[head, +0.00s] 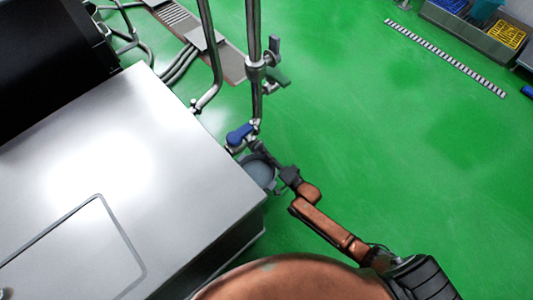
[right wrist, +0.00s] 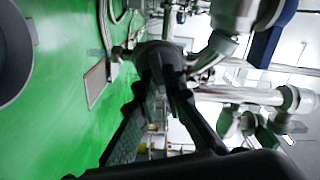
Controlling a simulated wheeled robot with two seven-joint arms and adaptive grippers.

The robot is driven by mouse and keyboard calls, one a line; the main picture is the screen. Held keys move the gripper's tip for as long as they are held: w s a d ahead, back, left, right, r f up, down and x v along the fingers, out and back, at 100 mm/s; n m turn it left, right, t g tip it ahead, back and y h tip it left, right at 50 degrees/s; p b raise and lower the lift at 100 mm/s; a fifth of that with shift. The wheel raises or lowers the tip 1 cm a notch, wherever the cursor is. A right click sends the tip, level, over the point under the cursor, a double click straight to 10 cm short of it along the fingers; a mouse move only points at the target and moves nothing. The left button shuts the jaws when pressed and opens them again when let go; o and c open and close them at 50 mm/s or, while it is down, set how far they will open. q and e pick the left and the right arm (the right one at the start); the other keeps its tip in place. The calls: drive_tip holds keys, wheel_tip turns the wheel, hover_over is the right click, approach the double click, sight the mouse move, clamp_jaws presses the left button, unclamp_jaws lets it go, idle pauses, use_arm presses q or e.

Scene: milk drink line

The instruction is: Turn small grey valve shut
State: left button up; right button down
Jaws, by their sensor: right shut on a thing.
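My right gripper (head: 262,150) reaches in beside the silver machine's corner, just below the blue-handled valve (head: 239,135). In the right wrist view, my right gripper (right wrist: 168,82) has its dark fingers shut on a dark grey rounded piece, which I take to be the small grey valve's handle (right wrist: 154,53). The fingers partly cover it, and its exact angle is hard to tell. In the head view the gripper hides it. My left gripper is not in view.
A round grey bucket (head: 259,172) stands beneath the gripper. Vertical steel pipes carry another grey handle (head: 274,45) and a green handle (head: 279,79). The silver machine (head: 150,150) fills the left. Green floor (head: 390,150) is clear to the right.

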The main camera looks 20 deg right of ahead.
drive_tip(key=m, duration=0.3)
drive_tip(key=shift+f+m, duration=0.15)
drive_tip(key=shift+m, duration=0.25)
idle(0.5)
drive_tip(key=c, duration=2)
unclamp_jaws()
drive_tip(key=v, duration=1.2)
